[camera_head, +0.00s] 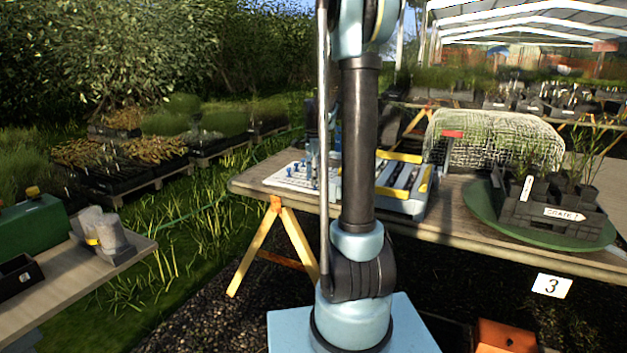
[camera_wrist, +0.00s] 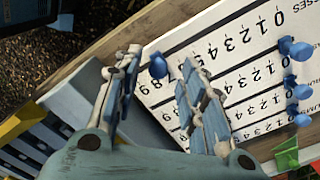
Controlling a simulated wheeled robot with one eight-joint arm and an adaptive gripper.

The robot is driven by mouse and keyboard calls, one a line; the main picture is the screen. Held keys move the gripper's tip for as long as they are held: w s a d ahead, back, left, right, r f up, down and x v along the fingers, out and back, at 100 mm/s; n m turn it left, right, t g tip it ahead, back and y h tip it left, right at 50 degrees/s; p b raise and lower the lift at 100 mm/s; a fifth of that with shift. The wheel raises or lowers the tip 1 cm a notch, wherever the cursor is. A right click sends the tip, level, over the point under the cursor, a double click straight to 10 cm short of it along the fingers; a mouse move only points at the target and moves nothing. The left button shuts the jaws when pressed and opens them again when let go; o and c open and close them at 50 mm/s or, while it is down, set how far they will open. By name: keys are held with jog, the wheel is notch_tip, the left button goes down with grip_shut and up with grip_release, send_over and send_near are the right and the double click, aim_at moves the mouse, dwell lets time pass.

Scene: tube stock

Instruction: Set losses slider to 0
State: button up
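The white slider board (camera_head: 285,180) lies on the wooden bench, partly hidden by my arm in the head view. In the wrist view the board (camera_wrist: 225,15) shows number rows from 0 at right to 9 at left. The top row, beside cut-off lettering ending "SSES", has a blue knob (camera_wrist: 158,66) near its high-number end; its exact value is unclear. My gripper (camera_wrist: 160,61) is open, its fingertips on either side of this knob. I cannot tell whether they touch it. Other blue knobs (camera_wrist: 298,50) stand near the 0 ends.
A blue-grey crate with yellow handles (camera_head: 425,182) stands right of the board on the bench (camera_head: 490,243). A green clip-like piece (camera_wrist: 287,156) is by the board's lower right. A black crate (camera_head: 540,222) with plants sits on a green disc (camera_head: 478,213) further right.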

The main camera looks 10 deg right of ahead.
jog(key=shift+f, duration=0.5)
grip_shut()
jog(key=shift+w, duration=0.1)
send_over(280, 182)
jog(key=shift+w, duration=0.35)
grip_release()
jog(key=shift+s, duration=0.1)
